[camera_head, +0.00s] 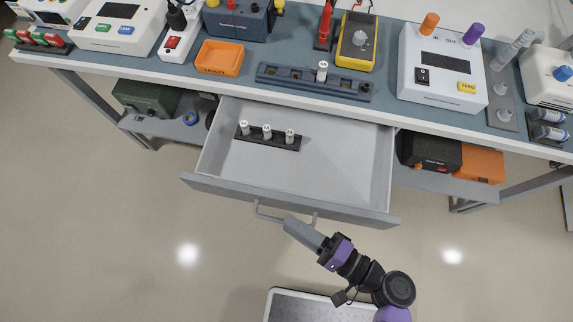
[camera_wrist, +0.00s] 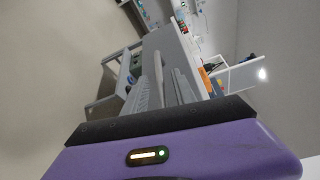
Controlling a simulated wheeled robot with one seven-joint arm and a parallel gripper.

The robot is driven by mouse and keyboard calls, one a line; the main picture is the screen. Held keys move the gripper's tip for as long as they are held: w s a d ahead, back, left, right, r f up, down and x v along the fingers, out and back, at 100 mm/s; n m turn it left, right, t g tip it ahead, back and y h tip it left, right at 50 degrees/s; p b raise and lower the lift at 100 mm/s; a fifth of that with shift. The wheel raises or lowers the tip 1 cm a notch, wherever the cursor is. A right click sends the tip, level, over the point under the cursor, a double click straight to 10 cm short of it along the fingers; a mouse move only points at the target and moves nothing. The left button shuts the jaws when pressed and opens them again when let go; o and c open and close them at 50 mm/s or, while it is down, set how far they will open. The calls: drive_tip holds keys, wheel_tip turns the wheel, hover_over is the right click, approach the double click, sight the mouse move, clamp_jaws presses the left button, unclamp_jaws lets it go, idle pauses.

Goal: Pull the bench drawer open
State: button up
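The bench drawer (camera_head: 340,180) stands pulled far out from under the bench top, its inside in plain view. It holds a dark strip (camera_head: 268,143) with three white-topped pegs. A grey bar handle (camera_head: 262,214) sits on the drawer front (camera_head: 225,190). My gripper (camera_head: 292,224) is at the middle of this handle, and its fingers cover part of the bar. The fingers look close together around it. In the wrist view the two grey fingers (camera_wrist: 165,92) point at the drawer front with a narrow gap; the contact itself is hard to see.
The bench top (camera_head: 285,55) carries an orange tray (camera_head: 220,58), a dark rack (camera_head: 315,83), a yellow meter (camera_head: 357,42) and several devices. Below, a green case (camera_head: 150,97) is left of the drawer and an orange box (camera_head: 478,164) right. The floor in front is clear.

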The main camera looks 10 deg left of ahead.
drive_tip(key=v, duration=0.5)
drive_tip(key=shift+d, duration=0.1)
idle(0.5)
